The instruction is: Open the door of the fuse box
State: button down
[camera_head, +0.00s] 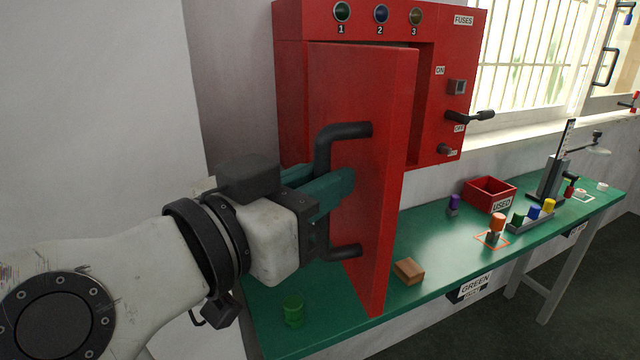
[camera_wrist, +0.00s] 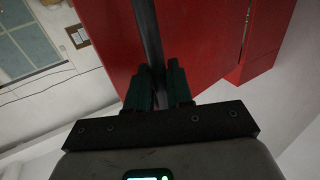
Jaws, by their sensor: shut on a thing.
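The red fuse box (camera_head: 292,95) is on the wall above the green table, with its label reading FUSES. Its red door (camera_head: 370,90) stands swung partly outward, away from the box front. A black bar handle (camera_head: 345,131) is on the door's face. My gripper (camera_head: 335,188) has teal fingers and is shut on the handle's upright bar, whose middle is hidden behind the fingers. In the wrist view the dark handle bar (camera_wrist: 148,35) runs between the two fingers (camera_wrist: 160,88), with the red door (camera_wrist: 195,40) just beyond. The inside of the box behind the door is mostly hidden.
On the green table (camera_head: 420,240) are a wooden block (camera_head: 409,270), a green cylinder (camera_head: 293,311), a purple piece (camera_head: 454,203) and a red USED bin (camera_head: 505,188). A black lever (camera_head: 470,117) sticks out of the box's right side. The door's lower edge hangs close above the table.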

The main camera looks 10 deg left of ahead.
jog(key=shift+w+r, duration=0.1)
jog(key=shift+w, duration=0.15)
jog(key=c, duration=1.2)
grip_release()
jog(key=shift+w, duration=0.1)
jog(key=b+v, duration=0.1)
jog(key=v, duration=1)
